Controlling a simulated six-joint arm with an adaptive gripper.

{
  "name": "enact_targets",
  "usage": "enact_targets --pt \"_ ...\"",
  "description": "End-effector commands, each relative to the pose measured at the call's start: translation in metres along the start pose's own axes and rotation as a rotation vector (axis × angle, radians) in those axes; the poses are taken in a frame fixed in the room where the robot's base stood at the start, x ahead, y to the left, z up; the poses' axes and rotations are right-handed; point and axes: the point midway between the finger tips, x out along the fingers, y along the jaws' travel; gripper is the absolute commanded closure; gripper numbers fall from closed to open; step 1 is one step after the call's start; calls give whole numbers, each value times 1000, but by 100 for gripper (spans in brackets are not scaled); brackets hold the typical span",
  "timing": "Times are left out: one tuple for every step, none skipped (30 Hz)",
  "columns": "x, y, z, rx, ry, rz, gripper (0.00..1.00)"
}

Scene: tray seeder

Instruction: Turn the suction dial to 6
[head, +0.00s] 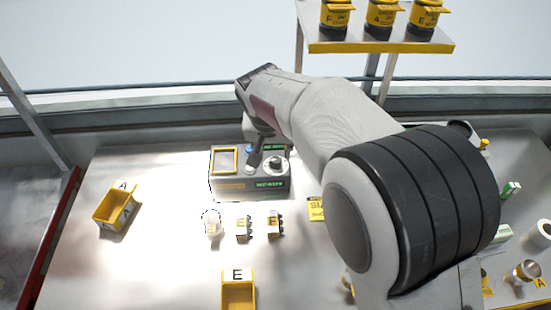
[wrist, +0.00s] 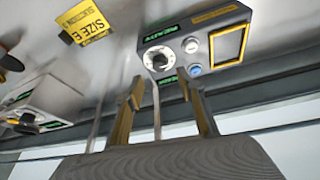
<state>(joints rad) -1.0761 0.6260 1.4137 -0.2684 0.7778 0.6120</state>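The suction dial (head: 275,164) is a round pale knob on the right part of the grey seeder panel (head: 225,192). It also shows in the wrist view as a knob (wrist: 158,60) with a light ring and dark centre; its numbers are too small to read. My gripper (wrist: 163,88) has its two yellow-and-dark fingers apart, with nothing visible between the tips. In the wrist view the dial appears just beyond the fingertips, nearer the left finger. In the head view my gripper (head: 254,160) is over the panel, just left of the dial. I cannot tell whether it touches anything.
The panel has a yellow-framed window (wrist: 228,44) and blue (wrist: 195,70) and white buttons. Several small labelled parts stand in front of the panel, with a yellow bin A (head: 115,208) at left and bin E (head: 238,292) at front. A shelf (head: 380,47) holds jars behind.

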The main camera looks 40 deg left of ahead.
Motion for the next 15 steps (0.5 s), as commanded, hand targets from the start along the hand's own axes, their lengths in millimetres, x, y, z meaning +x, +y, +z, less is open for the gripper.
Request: enact_targets --pt "0 0 -1 16 3 1 62" --pt "1 1 -1 27 4 1 62" --pt "1 1 -1 38 5 1 62" --pt "1 0 -1 47 5 1 62" --pt "1 0 -1 53 5 0 62" --pt "0 0 -1 59 5 0 62" --pt "0 0 -1 62 5 0 62" --pt "0 1 -1 64 5 0 62" --pt "0 1 -1 65 5 0 62" --pt "0 1 -1 65 5 0 62" --pt "0 1 -1 65 5 0 62" --pt "0 1 -1 65 5 0 62" --pt "0 1 -1 65 5 0 62" --pt "0 1 -1 64 5 0 62" --pt "0 1 -1 64 5 0 62"
